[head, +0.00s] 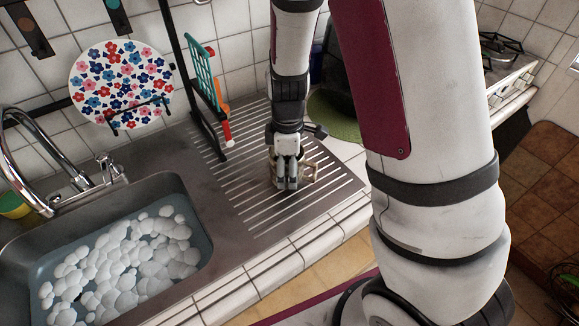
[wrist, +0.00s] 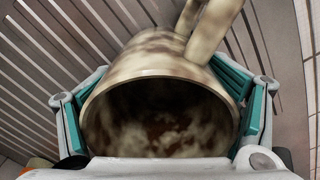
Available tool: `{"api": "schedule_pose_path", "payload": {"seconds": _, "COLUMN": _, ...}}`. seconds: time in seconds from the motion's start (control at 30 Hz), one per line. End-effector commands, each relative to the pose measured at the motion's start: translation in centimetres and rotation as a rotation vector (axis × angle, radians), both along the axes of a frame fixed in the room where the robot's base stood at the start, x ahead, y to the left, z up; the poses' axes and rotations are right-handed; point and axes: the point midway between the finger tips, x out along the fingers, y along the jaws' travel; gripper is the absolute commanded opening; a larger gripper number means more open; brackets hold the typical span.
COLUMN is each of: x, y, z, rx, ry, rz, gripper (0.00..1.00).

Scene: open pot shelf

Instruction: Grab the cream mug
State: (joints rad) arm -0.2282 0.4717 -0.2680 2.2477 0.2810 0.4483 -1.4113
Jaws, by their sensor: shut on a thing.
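The cream mug (wrist: 163,62) shows large in the wrist view, with brown mottling. Its open mouth faces the camera and its inside is dark brown. Its handle (wrist: 213,28) points up and to the right in that view. My gripper (wrist: 160,120) is shut on the mug, with a teal-padded finger on each side of its body. In the head view my gripper (head: 286,182) is low over the ribbed drainboard, and only a little of the mug (head: 309,172) shows behind the fingers. I cannot tell whether the mug touches the drainboard.
The ribbed metal drainboard (head: 250,200) lies under my gripper. A sink (head: 205,262) with foamy water is at the left. A green round mat (head: 335,118) lies behind my arm.

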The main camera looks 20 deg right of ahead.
Motion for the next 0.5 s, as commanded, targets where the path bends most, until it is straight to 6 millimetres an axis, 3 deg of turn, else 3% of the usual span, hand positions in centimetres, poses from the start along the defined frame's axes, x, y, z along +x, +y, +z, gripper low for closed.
{"api": "schedule_pose_path", "payload": {"seconds": 0.47, "x": -0.23, "y": 0.07, "z": 0.00, "rx": 0.001, "ry": 0.009, "rz": 0.001, "gripper": 0.42}}
{"api": "schedule_pose_path", "payload": {"seconds": 0.5, "x": -0.21, "y": 0.07, "z": 0.21, "rx": 0.001, "ry": 0.007, "rz": 0.001, "gripper": 0.36}}
